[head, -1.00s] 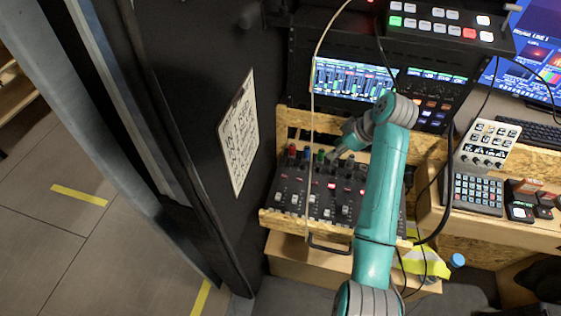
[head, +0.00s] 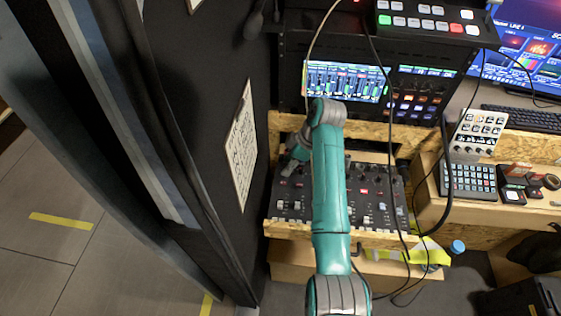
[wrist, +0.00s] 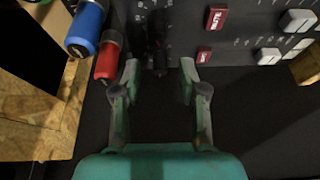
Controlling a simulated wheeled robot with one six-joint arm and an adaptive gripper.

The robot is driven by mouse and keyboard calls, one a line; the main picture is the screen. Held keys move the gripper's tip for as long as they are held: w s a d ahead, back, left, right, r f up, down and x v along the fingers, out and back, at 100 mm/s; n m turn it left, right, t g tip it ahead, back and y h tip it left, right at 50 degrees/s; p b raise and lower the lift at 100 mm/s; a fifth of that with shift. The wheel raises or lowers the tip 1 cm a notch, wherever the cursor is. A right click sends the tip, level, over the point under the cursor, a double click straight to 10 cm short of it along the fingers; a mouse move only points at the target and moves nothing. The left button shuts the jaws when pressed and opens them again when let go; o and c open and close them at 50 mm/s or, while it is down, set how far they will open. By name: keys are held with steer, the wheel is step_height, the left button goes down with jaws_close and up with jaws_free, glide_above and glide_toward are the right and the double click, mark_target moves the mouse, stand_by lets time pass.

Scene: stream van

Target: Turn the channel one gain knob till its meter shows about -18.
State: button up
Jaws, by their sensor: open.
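My gripper (head: 293,160) is over the back left part of the mixer (head: 372,210) in the head view. In the wrist view my gripper (wrist: 158,68) is open, with a black knob (wrist: 157,45) just ahead of and between its fingertips. The fingers appear apart from the knob. I cannot read which channel the knob belongs to. A red plug (wrist: 106,62) is close to the left finger, with a blue plug (wrist: 84,30) beyond it. The meter screen (head: 345,82) shows several green bars in the head view; their values are too small to read.
Red mute buttons (wrist: 215,20) and white caps (wrist: 298,20) are right of the gripper. Cables (head: 385,130) hang across the rack and mixer. A dark wall with a paper sheet (head: 241,147) stands close on the left. A keypad (head: 468,180) is on the right.

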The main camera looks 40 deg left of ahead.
steer(key=shift+s+a+f, duration=0.1)
steer(key=shift+a+f, duration=0.1)
steer(key=shift+f, duration=0.4)
jaws_close()
